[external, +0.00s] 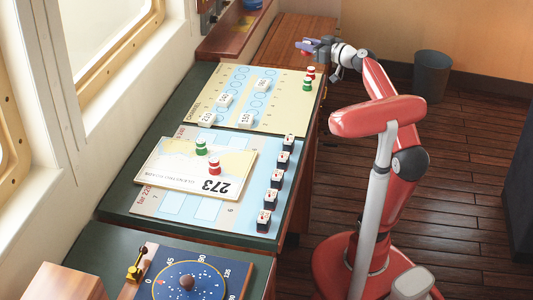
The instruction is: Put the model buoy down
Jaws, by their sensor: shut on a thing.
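My gripper (306,46) is at the upper middle of the external view, above the brown wooden surface beyond the green-topped table.
White numbered blocks, such as 150 (246,119), stand on the cream board. Several black-and-white blocks (277,180) line the right side of the light blue board (205,209). A dial (190,281) is in front. A grey bin (432,75) stands on the floor.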

